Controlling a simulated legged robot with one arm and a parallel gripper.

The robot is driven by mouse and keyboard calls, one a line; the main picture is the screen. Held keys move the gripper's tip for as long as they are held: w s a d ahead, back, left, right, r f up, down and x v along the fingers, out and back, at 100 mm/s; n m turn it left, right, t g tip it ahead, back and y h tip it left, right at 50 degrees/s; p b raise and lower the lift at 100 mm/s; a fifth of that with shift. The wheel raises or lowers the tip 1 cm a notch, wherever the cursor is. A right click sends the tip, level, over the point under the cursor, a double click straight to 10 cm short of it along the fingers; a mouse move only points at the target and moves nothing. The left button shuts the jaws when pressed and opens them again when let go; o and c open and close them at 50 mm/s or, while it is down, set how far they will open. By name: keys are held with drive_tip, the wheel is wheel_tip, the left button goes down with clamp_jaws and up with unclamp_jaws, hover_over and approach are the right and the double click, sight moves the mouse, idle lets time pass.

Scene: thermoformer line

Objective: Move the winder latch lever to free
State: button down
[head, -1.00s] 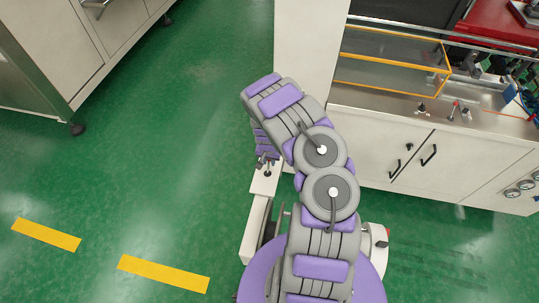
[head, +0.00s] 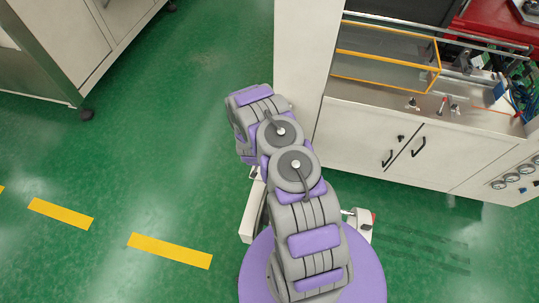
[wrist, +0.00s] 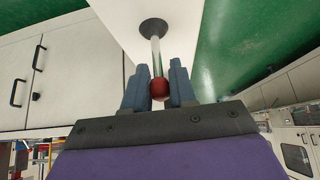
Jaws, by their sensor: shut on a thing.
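The winder latch lever (wrist: 155,52) shows in the wrist view as a pale metal rod with a red ball knob (wrist: 159,89). It rises from a dark round base (wrist: 153,29) on a white surface. My gripper (wrist: 158,75) has its two blue-grey fingers on either side of the lever at the knob, shut on it. In the head view my own arm hides the gripper and the lever. A part of the white winder body (head: 254,212) shows beside my arm there.
A white machine cabinet (head: 365,140) with black handles and an orange-edged clear guard (head: 385,70) stands to the right. Another cabinet (head: 85,45) stands at upper left. Green floor (head: 175,130) with yellow strips (head: 170,250) is open on the left.

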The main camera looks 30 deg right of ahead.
drive_tip(key=shift+s+a+f+t+h+b, duration=0.3)
drive_tip(key=shift+s+a+t+h+b, duration=0.15)
drive_tip(key=shift+a+t+h+b, duration=0.2)
drive_tip(key=shift+s+a+f+t+h+b, duration=0.1)
drive_tip(key=shift+s+a+t+h+b, duration=0.2)
drive_tip(key=shift+t+h+b, duration=0.3)
drive_tip(key=shift+s+a+f+t+h+b, duration=0.1)
drive_tip(key=shift+s+a+t+h+b, duration=0.3)
drive_tip(key=shift+h, duration=0.35)
drive_tip(key=shift+d, duration=0.1)
drive_tip(key=c, duration=1)
unclamp_jaws()
drive_tip(key=shift+w, duration=0.15)
drive_tip(key=shift+r, duration=0.1)
drive_tip(key=b+v, duration=0.1)
drive_tip(key=v, duration=1.6)
drive_tip(key=shift+a, duration=0.2)
